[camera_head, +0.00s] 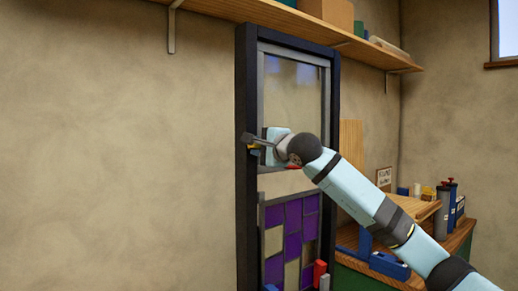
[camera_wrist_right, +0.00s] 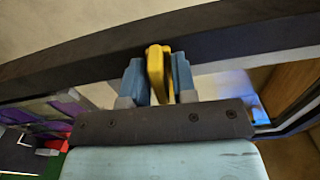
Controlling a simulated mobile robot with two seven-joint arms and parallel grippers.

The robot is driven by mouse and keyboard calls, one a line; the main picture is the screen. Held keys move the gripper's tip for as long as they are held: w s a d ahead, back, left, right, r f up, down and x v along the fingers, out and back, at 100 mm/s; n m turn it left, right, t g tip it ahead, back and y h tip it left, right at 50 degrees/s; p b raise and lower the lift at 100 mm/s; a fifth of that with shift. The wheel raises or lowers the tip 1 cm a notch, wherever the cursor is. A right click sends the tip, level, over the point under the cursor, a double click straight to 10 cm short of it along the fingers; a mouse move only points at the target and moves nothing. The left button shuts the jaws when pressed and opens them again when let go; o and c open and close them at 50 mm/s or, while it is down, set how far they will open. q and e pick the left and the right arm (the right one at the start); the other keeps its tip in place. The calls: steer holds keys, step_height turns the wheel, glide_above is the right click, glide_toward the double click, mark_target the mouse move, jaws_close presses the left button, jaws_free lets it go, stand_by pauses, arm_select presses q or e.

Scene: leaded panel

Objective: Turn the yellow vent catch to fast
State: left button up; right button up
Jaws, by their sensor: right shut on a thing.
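The yellow vent catch (camera_wrist_right: 156,66) is on the dark frame (camera_wrist_right: 60,66) of the leaded panel. In the right wrist view it stands between the two blue fingers of my right gripper (camera_wrist_right: 158,80), which is shut on it. In the head view the right gripper (camera_head: 258,146) is at the left upright of the dark frame (camera_head: 247,200), about mid-height. Only a small bit of yellow (camera_head: 253,147) shows there, so the catch's turn cannot be read from this view. My left gripper is not in view.
Purple and cream leaded panes (camera_head: 293,215) fill the lower panel. A red block (camera_head: 319,272) stands near its foot. A wooden shelf (camera_head: 300,30) runs above. A workbench with a blue tool (camera_head: 390,266) and canisters (camera_head: 443,210) is at right. Bare wall lies left.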

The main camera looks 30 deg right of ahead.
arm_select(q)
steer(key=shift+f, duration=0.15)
arm_select(e)
steer(key=shift+n, duration=0.4)
steer(key=o, duration=0.7)
arm_select(q)
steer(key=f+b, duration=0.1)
steer(key=b, duration=0.2)
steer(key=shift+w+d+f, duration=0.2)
arm_select(e)
steer(key=s, duration=0.9)
steer(key=s+d, duration=0.1)
steer(key=s, duration=0.3)
steer(key=shift+s, duration=0.35)
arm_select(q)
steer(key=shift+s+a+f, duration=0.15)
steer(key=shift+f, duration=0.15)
